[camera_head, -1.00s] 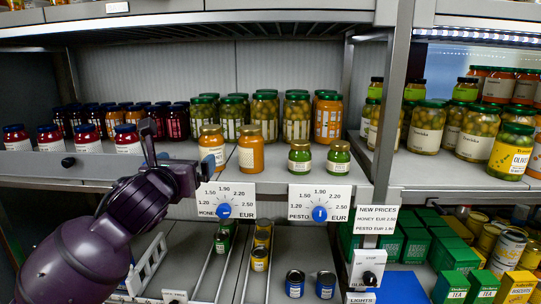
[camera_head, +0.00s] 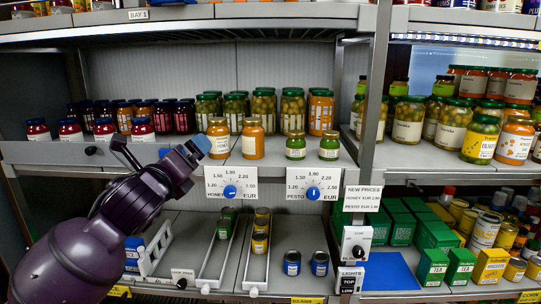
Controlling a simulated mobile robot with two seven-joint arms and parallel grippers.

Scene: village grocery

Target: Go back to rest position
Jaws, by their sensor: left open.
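My left gripper (camera_head: 157,150), on a dark purple arm from the left, is open with its two fingers well apart and nothing between them. One finger is dark; the other has a blue-grey tip. It is in front of the shelf with the jars, and the tip overlaps the left edge of an orange honey jar (camera_head: 219,139) in the picture. I cannot tell the gap in depth. Below are the honey price dial (camera_head: 230,191) and the pesto price dial (camera_head: 313,193), each with a blue knob; neither is touched. My right gripper is not in view.
The lower shelf has white rails (camera_head: 262,268), a white rack (camera_head: 153,248), two blue cans (camera_head: 292,263) and a blue mat (camera_head: 390,271). A switch panel (camera_head: 357,243) hangs on the post.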

